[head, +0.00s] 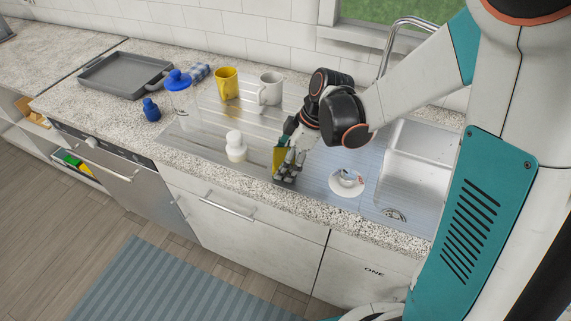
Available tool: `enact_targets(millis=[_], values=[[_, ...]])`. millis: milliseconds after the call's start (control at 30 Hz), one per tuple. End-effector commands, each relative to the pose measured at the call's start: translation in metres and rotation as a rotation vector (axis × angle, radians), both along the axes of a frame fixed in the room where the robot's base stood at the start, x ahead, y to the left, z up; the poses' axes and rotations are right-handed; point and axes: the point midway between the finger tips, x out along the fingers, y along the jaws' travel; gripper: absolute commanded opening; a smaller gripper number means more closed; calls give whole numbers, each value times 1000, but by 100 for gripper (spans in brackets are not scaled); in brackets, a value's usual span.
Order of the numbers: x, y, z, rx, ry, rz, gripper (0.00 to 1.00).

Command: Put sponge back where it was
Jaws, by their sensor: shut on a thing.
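The sponge (279,158), yellow with a green part, is upright between the fingers of my gripper (288,172). My gripper is shut on it and points down at the front part of the steel drainboard (210,140), left of the sink. The fingers hide part of the sponge. I cannot tell whether the sponge touches the surface below.
A white bottle (236,147) stands left of my gripper. A white plate (346,184) with a small item lies to its right, before the sink basin (419,165). Behind are a yellow mug (227,84), a white mug (270,88) and a blue-lidded jar (181,97).

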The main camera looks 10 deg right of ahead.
Motion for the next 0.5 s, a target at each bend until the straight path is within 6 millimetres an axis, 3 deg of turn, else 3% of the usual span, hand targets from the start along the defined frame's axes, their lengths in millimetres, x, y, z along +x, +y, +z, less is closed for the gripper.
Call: enact_targets(millis=[100,467,500], values=[[0,0,-15,0,0,0,52],[0,0,-18,0,0,0,52],[0,0,-17,0,0,0,81]])
